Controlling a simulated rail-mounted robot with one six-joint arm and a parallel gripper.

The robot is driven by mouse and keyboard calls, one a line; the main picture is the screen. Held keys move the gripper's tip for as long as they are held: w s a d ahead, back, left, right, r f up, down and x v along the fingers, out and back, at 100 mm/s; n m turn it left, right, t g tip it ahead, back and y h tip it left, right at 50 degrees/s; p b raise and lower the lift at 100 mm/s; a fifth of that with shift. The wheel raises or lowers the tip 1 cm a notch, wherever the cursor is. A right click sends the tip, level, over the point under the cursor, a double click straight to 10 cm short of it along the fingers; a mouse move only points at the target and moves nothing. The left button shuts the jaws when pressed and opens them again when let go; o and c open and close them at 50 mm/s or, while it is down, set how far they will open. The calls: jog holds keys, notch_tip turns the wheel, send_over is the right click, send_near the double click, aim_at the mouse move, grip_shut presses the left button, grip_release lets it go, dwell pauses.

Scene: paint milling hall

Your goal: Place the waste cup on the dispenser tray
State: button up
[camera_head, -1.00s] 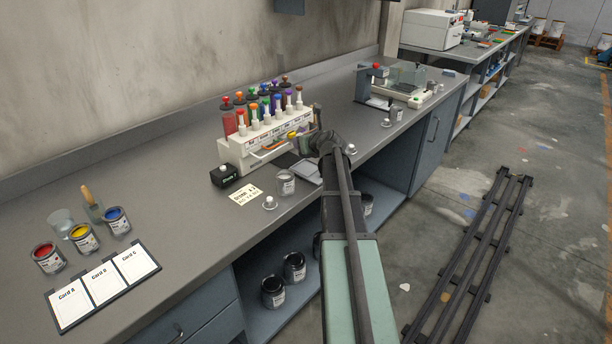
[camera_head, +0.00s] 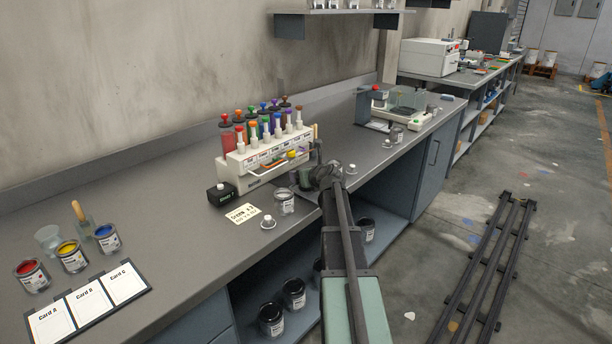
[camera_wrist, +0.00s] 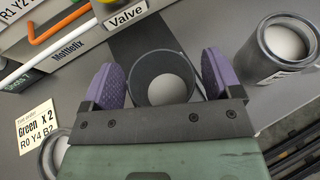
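The waste cup (camera_wrist: 163,92), dark-walled with a pale round patch inside, sits between the two purple fingers of my gripper (camera_wrist: 163,85) in the wrist view. Narrow gaps show between the cup's rim and both fingers, so my gripper looks open around it. A dark strip (camera_wrist: 150,42), apparently the dispenser tray, runs beneath or behind the cup. The cup's base is hidden, so its contact with the tray does not show.
A metal can (camera_wrist: 288,45) stands right of the gripper in the wrist view. A can (camera_head: 285,203), an order card (camera_head: 243,214) and a black box (camera_head: 221,193) lie left of it. Paint cans and cards occupy the bench's left end. A scale (camera_head: 400,110) stands farther right.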

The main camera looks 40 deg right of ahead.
jog(key=shift+r, duration=0.1)
jog(key=shift+s+r+p, duration=0.1)
jog(key=shift+r+p, duration=0.15)
jog(key=shift+p, duration=0.15)
jog(key=p+v, duration=0.4)
jog(key=v, duration=0.7)
jog(key=shift+s, duration=0.4)
jog(key=shift+a, duration=0.1)
